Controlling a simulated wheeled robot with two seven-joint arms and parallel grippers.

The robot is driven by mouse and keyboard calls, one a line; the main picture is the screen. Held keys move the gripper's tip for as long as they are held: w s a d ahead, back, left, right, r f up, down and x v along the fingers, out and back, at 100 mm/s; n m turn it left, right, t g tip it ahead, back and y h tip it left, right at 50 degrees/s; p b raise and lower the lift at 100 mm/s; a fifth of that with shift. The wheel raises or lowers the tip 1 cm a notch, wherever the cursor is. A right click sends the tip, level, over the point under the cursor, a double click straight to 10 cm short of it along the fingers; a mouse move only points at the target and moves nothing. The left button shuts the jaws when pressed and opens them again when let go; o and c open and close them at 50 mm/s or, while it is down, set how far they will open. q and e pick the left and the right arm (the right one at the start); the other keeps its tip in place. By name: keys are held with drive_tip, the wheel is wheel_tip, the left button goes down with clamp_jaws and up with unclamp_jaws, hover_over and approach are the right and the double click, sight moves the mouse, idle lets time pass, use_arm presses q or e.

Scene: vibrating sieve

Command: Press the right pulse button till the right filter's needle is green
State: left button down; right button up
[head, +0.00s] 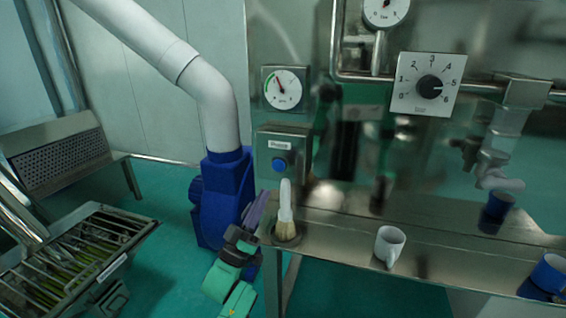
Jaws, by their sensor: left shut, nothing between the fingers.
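A metal box with a blue push button (281,163) and a small label above it is on the steel wall, left of centre. A round white gauge (284,89) sits just above it. The gauge has a green arc on its left side, and its needle points up and to the left, near the upper end of that arc. I cannot tell exactly whether it is inside the green. My left gripper (256,207), with purple fingers, is shut and empty, below and left of the button and apart from it. My right gripper is not in view.
A brush (286,215) stands upright at the steel bench's left end, close to my left gripper. A numbered dial (430,87) is on the wall. A blue machine (222,200) stands left.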

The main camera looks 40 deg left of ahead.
sight(278, 166)
use_arm(q)
drive_tip(key=w+a+r+b, duration=0.1)
drive_tip(key=w+a+b, duration=0.2)
drive_tip(key=w, duration=0.5)
drive_tip(key=shift+r+t+h+b, duration=0.3)
drive_tip(key=shift+b, duration=0.55)
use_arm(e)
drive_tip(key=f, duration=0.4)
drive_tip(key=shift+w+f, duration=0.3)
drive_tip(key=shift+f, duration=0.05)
use_arm(q)
drive_tip(key=shift+w, duration=0.15)
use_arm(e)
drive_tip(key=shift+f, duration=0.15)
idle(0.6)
use_arm(q)
drive_tip(key=shift+w+a, duration=0.1)
drive_tip(key=shift+w, duration=0.2)
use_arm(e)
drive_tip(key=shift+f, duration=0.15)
